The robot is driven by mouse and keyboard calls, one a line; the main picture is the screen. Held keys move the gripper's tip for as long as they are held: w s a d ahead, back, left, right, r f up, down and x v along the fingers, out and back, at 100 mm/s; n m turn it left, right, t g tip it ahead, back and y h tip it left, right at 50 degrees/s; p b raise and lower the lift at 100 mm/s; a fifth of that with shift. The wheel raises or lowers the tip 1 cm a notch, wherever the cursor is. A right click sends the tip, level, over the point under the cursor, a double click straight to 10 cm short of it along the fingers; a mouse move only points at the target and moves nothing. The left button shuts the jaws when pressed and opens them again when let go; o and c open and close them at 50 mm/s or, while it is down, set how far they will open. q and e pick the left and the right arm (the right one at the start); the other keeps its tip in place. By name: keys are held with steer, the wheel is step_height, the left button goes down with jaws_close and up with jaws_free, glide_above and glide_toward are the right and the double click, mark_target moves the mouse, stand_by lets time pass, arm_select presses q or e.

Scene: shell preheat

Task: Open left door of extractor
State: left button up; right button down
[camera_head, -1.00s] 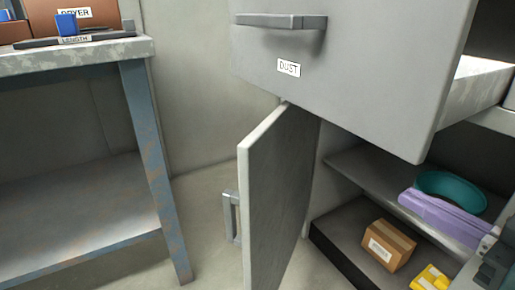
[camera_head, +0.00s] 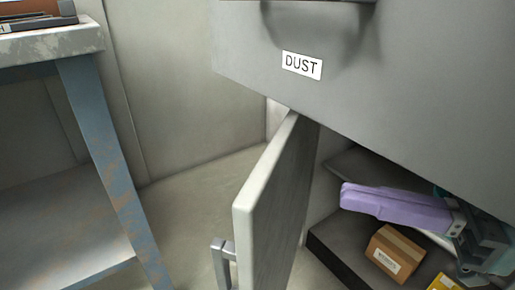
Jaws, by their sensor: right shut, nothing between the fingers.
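The left door (camera_head: 270,215) of the grey cabinet stands swung open toward me, seen nearly edge-on. Its bar handle (camera_head: 224,262) is on the left face, low in the view. My right gripper (camera_head: 350,198), with long lilac fingers, is shut and empty. It points left, to the right of the door and in front of the cabinet's lower opening, apart from the door. My left gripper is not in view.
A large grey drawer labelled DUST (camera_head: 302,65) juts out above the door. A cardboard box (camera_head: 393,252) and a yellow item (camera_head: 445,284) sit inside the lower compartment. A worn blue-legged table (camera_head: 100,150) stands at left; bare floor lies between it and the door.

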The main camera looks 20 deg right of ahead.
mark_target(282, 182)
steer(key=b+x, duration=0.1)
steer(key=x, duration=0.3)
steer(key=shift+w+a+f, duration=0.1)
steer(key=shift+a, duration=0.15)
steer(key=shift+w+a, duration=0.4)
steer(key=shift+a, duration=0.15)
